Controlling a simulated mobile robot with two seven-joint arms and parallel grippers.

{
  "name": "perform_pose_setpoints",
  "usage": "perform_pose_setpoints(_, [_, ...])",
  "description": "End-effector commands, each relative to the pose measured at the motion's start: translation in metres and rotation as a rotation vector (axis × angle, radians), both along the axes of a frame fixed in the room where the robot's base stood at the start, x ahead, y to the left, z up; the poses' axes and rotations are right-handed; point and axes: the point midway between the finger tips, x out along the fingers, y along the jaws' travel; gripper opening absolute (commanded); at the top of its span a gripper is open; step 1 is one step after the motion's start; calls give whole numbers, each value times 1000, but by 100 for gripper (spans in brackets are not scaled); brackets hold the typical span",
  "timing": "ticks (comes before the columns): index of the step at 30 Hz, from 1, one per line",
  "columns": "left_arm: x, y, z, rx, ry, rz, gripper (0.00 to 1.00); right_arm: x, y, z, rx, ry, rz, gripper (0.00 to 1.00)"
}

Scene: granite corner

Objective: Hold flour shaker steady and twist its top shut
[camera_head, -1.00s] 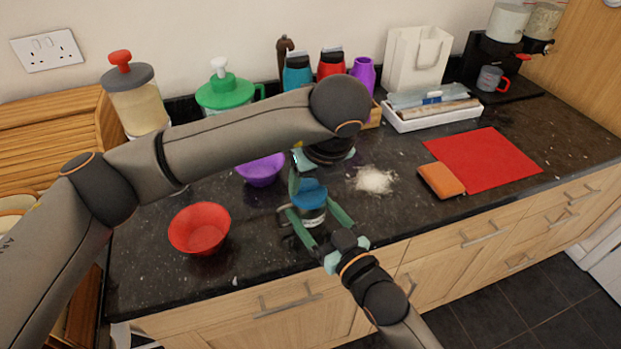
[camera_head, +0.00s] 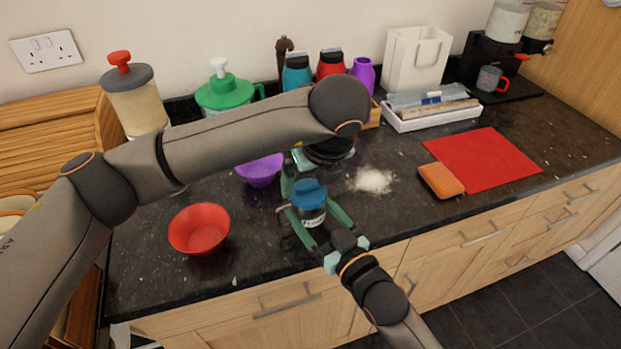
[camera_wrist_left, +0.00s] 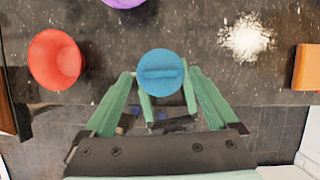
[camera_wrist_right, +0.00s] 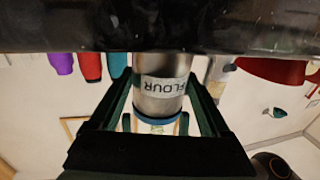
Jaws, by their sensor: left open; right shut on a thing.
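The flour shaker (camera_head: 313,217) is a metal can with a FLOUR label and a blue top (camera_head: 308,193). It stands upright near the counter's front edge. My right gripper (camera_head: 310,222) is shut on its body from the front. The right wrist view shows the can (camera_wrist_right: 165,92) upside down between the fingers. My left gripper (camera_head: 305,185) comes down from above and behind, open, with its fingers about the blue top. In the left wrist view the round top with its raised bar (camera_wrist_left: 160,72) lies between the left fingers (camera_wrist_left: 160,80). I cannot tell whether they touch it.
A red bowl (camera_head: 199,230) is left of the shaker, a purple bowl (camera_head: 260,170) behind it. Spilled flour (camera_head: 371,180) lies to the right, then an orange block (camera_head: 441,180) and a red mat (camera_head: 484,160). Bottles and a white tray (camera_head: 430,114) line the back.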

Motion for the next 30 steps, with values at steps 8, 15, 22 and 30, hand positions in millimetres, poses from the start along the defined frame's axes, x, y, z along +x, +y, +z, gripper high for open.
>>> perform_pose_setpoints(8, [-13, -7, 35, -2, -5, -4, 92, 0, 0, 0, -1, 1, 0, 14])
perform_pose_setpoints(15, [-30, -13, 83, 1, -7, -2, 92, 0, 0, 0, -1, 1, 0, 14])
perform_pose_setpoints(22, [-40, -17, 106, 0, -2, 0, 92, 0, 0, 0, -1, 1, 0, 14])
perform_pose_setpoints(30, [-43, -18, 111, 0, 0, 1, 92, 0, 0, 0, -1, 1, 0, 14])
